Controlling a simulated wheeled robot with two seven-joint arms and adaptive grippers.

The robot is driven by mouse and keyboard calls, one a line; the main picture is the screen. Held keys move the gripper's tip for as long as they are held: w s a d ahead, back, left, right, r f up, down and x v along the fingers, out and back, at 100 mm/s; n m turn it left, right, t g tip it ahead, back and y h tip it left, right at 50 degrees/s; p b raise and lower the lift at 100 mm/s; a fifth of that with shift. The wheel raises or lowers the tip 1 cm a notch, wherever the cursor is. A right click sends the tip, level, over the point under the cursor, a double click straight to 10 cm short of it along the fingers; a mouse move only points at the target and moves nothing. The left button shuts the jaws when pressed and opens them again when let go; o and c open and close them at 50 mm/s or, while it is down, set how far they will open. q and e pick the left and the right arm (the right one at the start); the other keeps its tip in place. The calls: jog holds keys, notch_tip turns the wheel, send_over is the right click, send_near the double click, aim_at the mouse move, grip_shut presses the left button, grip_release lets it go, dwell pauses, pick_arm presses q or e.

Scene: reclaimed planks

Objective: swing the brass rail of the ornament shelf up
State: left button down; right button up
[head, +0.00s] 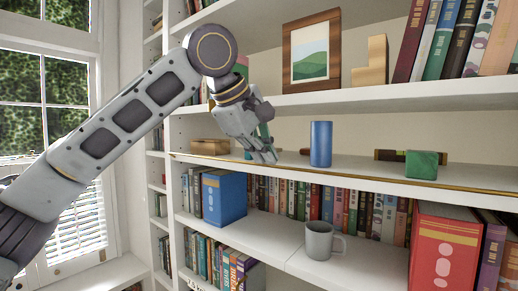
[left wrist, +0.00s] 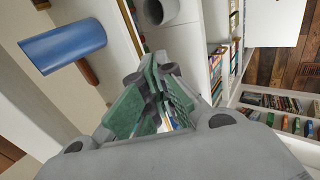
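The brass rail (head: 345,177) is a thin gold bar running along the front edge of the ornament shelf (head: 375,173); it lies low, level with the shelf board. In the left wrist view it shows as a narrow strip (left wrist: 132,28) leading toward my fingertips. My left gripper (head: 266,157) is at the shelf's front edge, left of the blue cylinder, pointing down close to the rail. In the left wrist view its green-padded fingers (left wrist: 153,73) come together at the tips, with nothing clearly held. Whether they touch the rail is unclear. My right gripper is not in view.
On the shelf stand a blue cylinder (head: 321,144), a green block (head: 422,165) and a wooden box (head: 210,147). The shelf above holds a framed picture (head: 312,52) and books. Below are a grey mug (head: 320,240), a blue box (head: 224,197) and a red box (head: 443,249).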

pick_arm(q)
jog(key=shift+b+x, duration=0.65)
jog(key=shift+x, duration=1.85)
jog(key=shift+w+d+p, duration=0.25)
jog(key=shift+w+p, duration=0.05)
